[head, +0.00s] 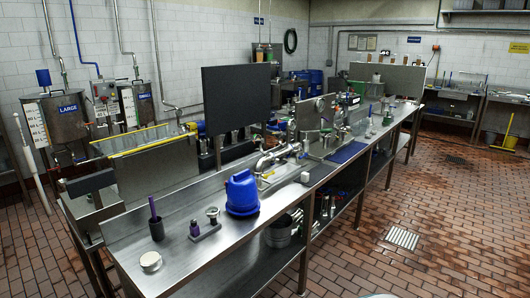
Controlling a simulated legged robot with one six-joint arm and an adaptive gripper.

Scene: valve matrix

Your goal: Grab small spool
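I cannot tell for sure which thing is the small spool. A small silver flanged piece (212,214) stands on the near left part of the steel bench and looks somewhat spool-like. Beside it, to the left, a small dark post (195,228) rises from a purplish base (206,234). A short, pale round piece (150,261) sits near the bench's near left end. A small pale piece (305,177) lies near the pipework farther along the bench. My gripper is not in view.
The long steel bench (190,258) also bears a dark cup (157,230) with a purple stick, a blue jug (242,193) and metal pipework (275,157). A lower shelf (262,262) holds metal pots. The tiled floor (440,215) at right is mostly clear.

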